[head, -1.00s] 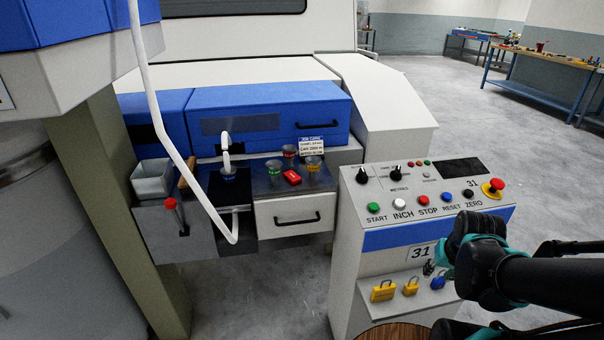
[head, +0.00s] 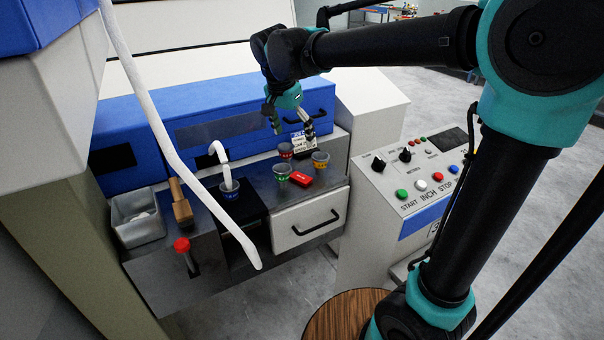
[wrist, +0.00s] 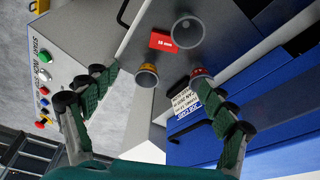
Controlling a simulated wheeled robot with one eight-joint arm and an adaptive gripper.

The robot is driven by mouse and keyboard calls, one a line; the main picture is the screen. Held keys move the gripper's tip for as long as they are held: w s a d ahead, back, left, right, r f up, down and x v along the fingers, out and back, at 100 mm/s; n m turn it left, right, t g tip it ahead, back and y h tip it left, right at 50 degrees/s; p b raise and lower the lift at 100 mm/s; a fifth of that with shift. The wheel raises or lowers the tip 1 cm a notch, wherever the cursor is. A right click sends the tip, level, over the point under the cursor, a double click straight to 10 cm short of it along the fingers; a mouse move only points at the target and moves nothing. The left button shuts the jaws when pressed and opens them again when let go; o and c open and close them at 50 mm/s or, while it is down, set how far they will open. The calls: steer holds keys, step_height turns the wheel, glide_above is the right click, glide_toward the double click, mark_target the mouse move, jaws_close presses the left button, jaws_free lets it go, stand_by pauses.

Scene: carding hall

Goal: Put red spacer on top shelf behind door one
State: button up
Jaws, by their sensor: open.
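The red spacer (head: 301,179) is a small flat red block lying on the grey steel top of the bench, among several small cups. In the wrist view the spacer (wrist: 162,41) shows white lettering that seems to read a size in mm. My gripper (head: 291,125) is open and empty, above and behind the spacer, near a small white sign. In the wrist view my gripper's fingers (wrist: 155,73) are spread wide, with the spacer beyond them near the top of the picture. I cannot make out a door marked one or its shelf.
Cups with green (head: 282,172), yellow (head: 320,160) and red (head: 286,151) bands stand close around the spacer. The button console (head: 415,175) stands at the right, the grey bin (head: 137,217) at the left.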

glide_above(301, 177)
steer(key=s, duration=0.2)
steer(key=f, duration=1.1)
steer(key=shift+w+a+f, duration=0.15)
steer(key=shift+a+f, duration=0.05)
steer(key=shift+a, duration=0.2)
steer(key=shift+x, duration=2.6)
steer(key=shift+a, duration=0.15)
steer(key=shift+c, duration=0.3)
steer(key=c, duration=1.3)
